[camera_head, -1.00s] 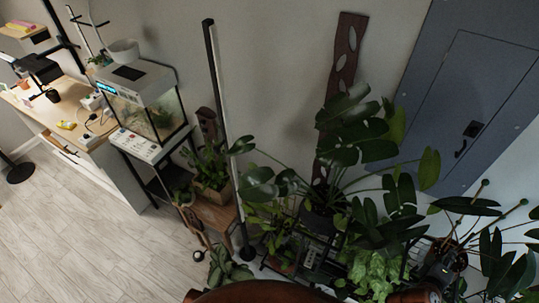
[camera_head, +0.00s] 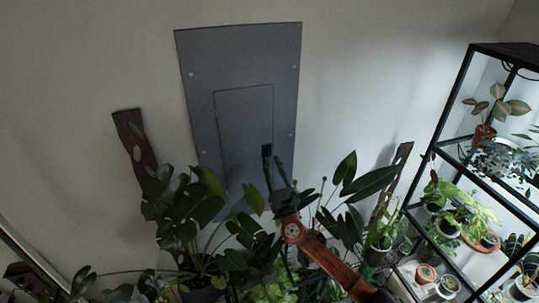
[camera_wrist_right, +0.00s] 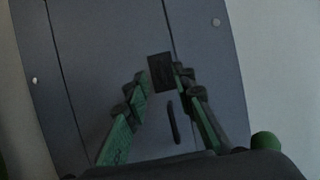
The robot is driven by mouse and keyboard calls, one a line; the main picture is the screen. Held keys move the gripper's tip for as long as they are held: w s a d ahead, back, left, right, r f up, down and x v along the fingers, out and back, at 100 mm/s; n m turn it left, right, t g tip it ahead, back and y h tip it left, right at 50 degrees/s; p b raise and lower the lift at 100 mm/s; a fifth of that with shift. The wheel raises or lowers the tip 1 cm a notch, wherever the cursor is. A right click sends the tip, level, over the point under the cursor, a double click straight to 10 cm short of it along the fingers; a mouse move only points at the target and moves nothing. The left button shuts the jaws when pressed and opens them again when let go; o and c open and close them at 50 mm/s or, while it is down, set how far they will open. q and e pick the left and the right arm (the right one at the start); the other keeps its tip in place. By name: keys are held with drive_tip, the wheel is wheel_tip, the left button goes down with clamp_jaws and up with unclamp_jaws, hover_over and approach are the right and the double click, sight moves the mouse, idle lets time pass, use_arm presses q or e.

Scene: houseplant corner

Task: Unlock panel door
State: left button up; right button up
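The grey panel (camera_head: 205,60) is on the wall, with a rectangular inner door (camera_head: 238,115) that looks closed. A small dark latch plate (camera_head: 267,149) sits near the door's right edge; it also shows in the right wrist view (camera_wrist_right: 161,73). A thin dark handle (camera_wrist_right: 173,122) shows below the plate in the wrist view. My right gripper (camera_head: 273,162) reaches up in front of the latch. Its fingers (camera_wrist_right: 160,80) are spread, one on each side of the plate in the picture. I cannot tell whether they touch it. My left gripper is out of view.
Broad-leaved plants (camera_head: 185,215) crowd below and left of the panel, close to my right arm. A black shelf (camera_head: 455,110) with potted plants stands at the right. A dark wooden board (camera_head: 133,145) leans at the left.

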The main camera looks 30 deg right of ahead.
sight(268, 152)
drive_tip(key=shift+p+x, duration=0.3)
drive_tip(key=shift+x, duration=1.6)
drive_tip(key=shift+c, duration=0.5)
clamp_jaws()
